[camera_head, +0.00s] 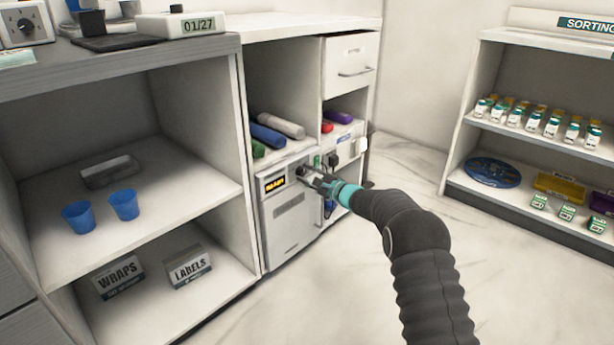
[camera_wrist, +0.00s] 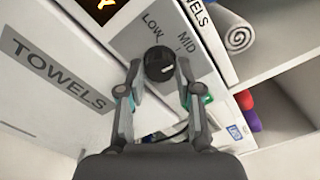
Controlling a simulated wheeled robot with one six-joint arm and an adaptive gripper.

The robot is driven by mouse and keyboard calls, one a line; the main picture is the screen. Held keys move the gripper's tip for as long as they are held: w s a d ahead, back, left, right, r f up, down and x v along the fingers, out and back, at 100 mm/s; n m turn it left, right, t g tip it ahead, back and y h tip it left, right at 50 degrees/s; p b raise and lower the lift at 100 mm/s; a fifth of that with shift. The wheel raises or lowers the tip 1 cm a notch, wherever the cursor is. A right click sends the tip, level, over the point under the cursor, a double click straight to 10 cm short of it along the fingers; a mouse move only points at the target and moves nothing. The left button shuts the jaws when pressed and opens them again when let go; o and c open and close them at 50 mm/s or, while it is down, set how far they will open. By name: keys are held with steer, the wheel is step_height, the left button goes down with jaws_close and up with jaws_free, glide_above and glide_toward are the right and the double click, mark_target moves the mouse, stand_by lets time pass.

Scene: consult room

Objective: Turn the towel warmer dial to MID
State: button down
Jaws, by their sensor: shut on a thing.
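The towel warmer (camera_head: 289,225) is a white box with a lit orange display, in the lower bay of the cabinet. Its dial (camera_wrist: 159,63) is a round black knob on a grey panel with the words LOW and MID above it. My gripper (camera_wrist: 159,68) has one finger on each side of the dial and is shut on it. In the head view my gripper (camera_head: 306,173) reaches the upper right of the warmer's front and hides most of the dial. Which label the dial's pointer faces is hard to tell.
Rolled towels (camera_head: 267,135) lie on the shelf above the warmer. A green part (camera_wrist: 201,97) is close by my right finger in the wrist view. An open shelf with two blue cups (camera_head: 124,204) stands left; a shelf of bottles (camera_head: 533,122) stands right.

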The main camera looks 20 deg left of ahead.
steer(key=shift+w+r+n, duration=0.1)
steer(key=shift+n, duration=0.3)
steer(key=c, duration=0.8)
jaws_free()
steer(key=shift+o, duration=0.2)
steer(key=v, duration=1.2)
